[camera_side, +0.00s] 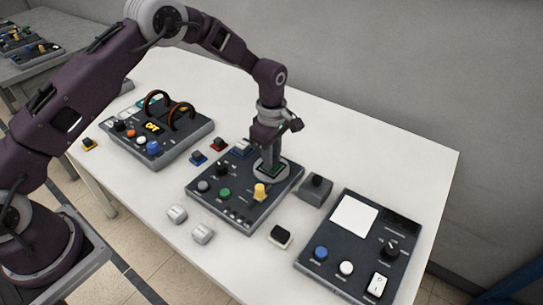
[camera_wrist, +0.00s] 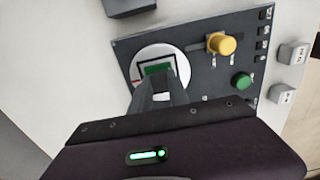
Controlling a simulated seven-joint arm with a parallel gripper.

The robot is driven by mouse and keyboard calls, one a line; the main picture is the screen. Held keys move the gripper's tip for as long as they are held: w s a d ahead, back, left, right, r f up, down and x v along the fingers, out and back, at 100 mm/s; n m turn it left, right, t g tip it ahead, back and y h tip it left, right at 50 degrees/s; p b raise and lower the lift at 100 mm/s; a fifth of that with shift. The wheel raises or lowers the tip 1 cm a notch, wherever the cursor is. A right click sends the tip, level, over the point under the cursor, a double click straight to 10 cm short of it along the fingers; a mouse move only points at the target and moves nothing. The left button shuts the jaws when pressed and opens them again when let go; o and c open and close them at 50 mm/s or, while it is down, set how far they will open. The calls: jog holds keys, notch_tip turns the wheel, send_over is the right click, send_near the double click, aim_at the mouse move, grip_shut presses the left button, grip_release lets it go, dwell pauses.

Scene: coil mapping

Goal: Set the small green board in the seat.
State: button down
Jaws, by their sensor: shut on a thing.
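The small green board (camera_wrist: 158,69) is at the tips of my gripper (camera_wrist: 163,82) in the wrist view, over a round white plate (camera_wrist: 182,66) with a dark square outline, the seat. In the side view my gripper (camera_side: 269,164) points straight down at the right part of the middle dark panel (camera_side: 236,208), and the white round plate (camera_side: 257,176) shows beneath it. My gripper is shut on the board. The fingers hide part of the board and seat, so I cannot tell whether the board touches the seat.
A yellow knob (camera_side: 260,191) and a green button (camera_side: 224,194) stand near the plate. A dark grey block (camera_side: 315,191) is right of the panel. Other panels stand at left (camera_side: 180,148) and right (camera_side: 320,270). Bare table lies behind.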

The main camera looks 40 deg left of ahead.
jog(key=c, duration=1.2)
grip_release()
jog(key=shift+o, duration=0.5)
jog(key=o, duration=0.4)
jog(key=shift+r, duration=0.1)
jog(key=shift+r, duration=3.45)
